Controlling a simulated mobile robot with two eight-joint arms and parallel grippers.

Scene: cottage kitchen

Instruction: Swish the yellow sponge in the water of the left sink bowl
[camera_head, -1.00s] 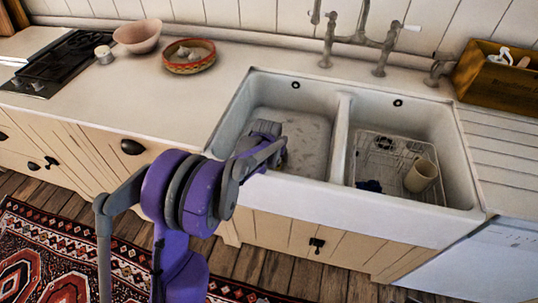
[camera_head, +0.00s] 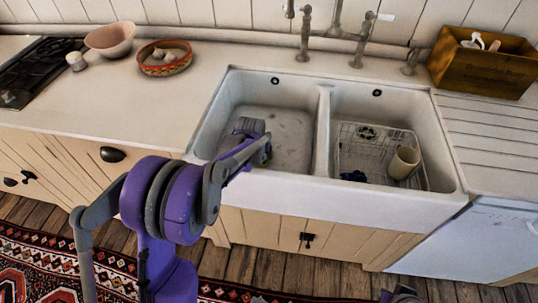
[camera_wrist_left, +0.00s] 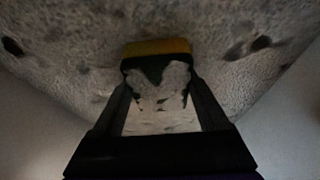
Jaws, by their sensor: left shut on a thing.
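The left sink bowl (camera_head: 290,125) is white, with a mottled grey wet-looking bottom; a water line is hard to make out. My left gripper (camera_head: 250,128) reaches over the front rim into its left front part. In the left wrist view, my left gripper (camera_wrist_left: 158,68) is shut on the yellow sponge (camera_wrist_left: 157,47). The sponge shows as a yellow strip with a dark lower side at the fingertips, against the speckled bowl bottom. A grey part of mine (camera_head: 402,294) shows at the bottom edge, perhaps my right gripper.
The right sink bowl (camera_head: 420,115) holds a wire rack (camera_head: 350,150), a beige cup (camera_head: 404,162) and a dark blue item (camera_head: 354,176). A tap (camera_head: 334,40) stands behind the sink. A patterned bowl (camera_head: 164,67) and a pink bowl (camera_head: 109,40) stand left, a wooden box (camera_head: 485,66) right.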

